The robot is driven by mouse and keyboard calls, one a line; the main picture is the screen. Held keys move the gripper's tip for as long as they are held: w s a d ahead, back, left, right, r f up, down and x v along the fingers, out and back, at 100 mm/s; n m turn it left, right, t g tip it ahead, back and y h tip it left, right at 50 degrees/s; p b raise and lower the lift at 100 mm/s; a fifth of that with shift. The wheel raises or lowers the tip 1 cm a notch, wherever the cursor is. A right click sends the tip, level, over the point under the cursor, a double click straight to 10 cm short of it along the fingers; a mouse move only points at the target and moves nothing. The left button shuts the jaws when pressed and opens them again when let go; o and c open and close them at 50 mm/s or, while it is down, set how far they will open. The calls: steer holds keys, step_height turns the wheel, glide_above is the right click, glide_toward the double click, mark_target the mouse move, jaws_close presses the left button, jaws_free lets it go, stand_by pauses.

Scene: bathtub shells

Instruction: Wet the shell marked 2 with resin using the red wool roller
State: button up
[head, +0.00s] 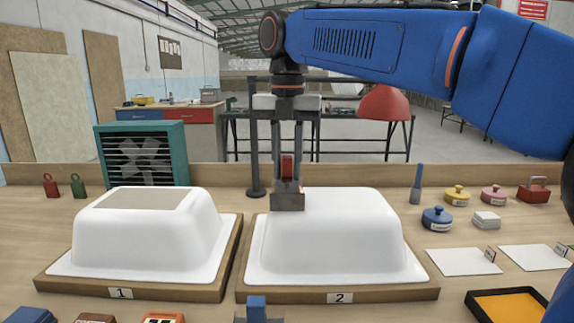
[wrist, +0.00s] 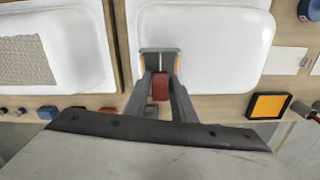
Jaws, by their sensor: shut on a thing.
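The shell marked 2 (head: 340,245) is a white upturned tub on a wooden board with a "2" label (head: 340,297). Its top looks bare and white, and it also shows in the wrist view (wrist: 215,50). My gripper (head: 287,165) is shut on a tool with a red grip (wrist: 160,87) and a wide grey head (head: 287,200). The head is at the left part of the shell's top; I cannot tell whether it touches. Orange patches show at the head's sides in the wrist view. No wool is clearly visible on the tool.
The shell marked 1 (head: 140,250) stands left, with a beige patch on top. A black tray (head: 473,304) with an orange-yellow inside lies front right. Pots, white sheets (head: 462,262) and a blue-handled brush (head: 417,182) are right. Several tools line the front. A teal fan (head: 185,150) stands behind.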

steer(key=shift+s+d, duration=0.1)
steer(key=shift+d, duration=3.3)
steer(key=shift+s+d+f, duration=0.1)
steer(key=shift+d+f, duration=0.05)
steer(key=shift+d, duration=2.55)
steer(key=shift+s+d, duration=0.1)
steer(key=shift+d, duration=4.15)
steer(key=shift+w+d, duration=0.1)
steer(key=shift+w, duration=3.7)
steer(key=shift+w+a, duration=0.15)
steer(key=shift+a, duration=4.2)
steer(key=shift+w+a, duration=0.15)
steer(key=shift+a, duration=4.2)
